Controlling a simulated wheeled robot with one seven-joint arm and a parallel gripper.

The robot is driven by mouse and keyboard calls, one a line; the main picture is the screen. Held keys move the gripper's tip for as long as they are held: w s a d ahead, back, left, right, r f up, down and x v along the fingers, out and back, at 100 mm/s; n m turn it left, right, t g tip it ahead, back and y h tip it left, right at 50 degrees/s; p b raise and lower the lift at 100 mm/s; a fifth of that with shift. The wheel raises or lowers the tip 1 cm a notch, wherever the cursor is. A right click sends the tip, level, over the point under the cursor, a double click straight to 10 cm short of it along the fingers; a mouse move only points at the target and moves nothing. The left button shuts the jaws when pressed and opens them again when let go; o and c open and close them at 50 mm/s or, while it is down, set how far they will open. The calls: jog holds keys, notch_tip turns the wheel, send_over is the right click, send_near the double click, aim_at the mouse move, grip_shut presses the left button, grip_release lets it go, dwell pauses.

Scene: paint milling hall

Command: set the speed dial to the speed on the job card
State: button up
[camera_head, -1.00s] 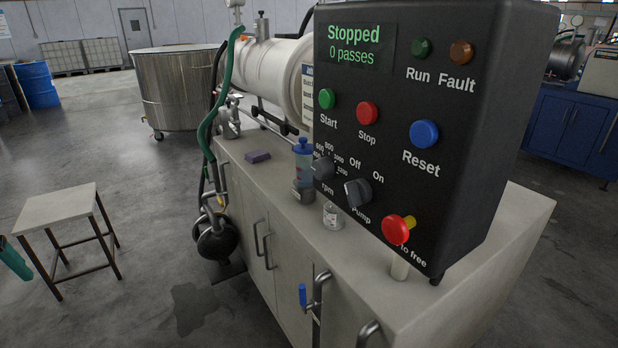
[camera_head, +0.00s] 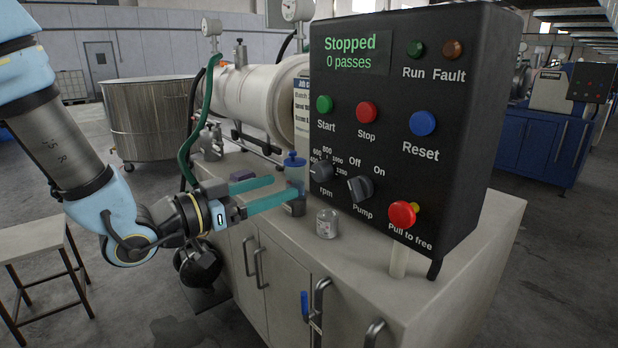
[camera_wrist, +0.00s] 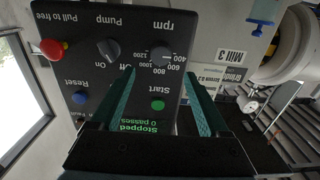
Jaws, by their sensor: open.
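The speed dial (camera_head: 320,173), a dark knob marked rpm, sits low at the left of the black control box (camera_head: 440,120). Its scale runs from 400 upward; I cannot tell its setting surely. It shows upside down in the wrist view (camera_wrist: 161,57). The job card (camera_head: 301,112) is a white sheet behind the box's left edge, partly hidden, its speed unreadable. My gripper (camera_head: 284,189) has teal fingers, open and empty, left of the dial and apart from it. In the wrist view the fingers (camera_wrist: 158,74) point toward the dial.
The pump knob (camera_head: 360,188) is right of the dial, with the red stop button (camera_head: 402,214) below right. Start (camera_head: 324,104), Stop (camera_head: 366,112) and Reset (camera_head: 423,123) are above.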

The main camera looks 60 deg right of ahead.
aim_at(316, 174)
jog(key=p+x, duration=0.2)
jog(key=x, duration=0.7)
jog(key=shift+w+d, duration=0.1)
jog(key=shift+f, duration=0.1)
grip_shut()
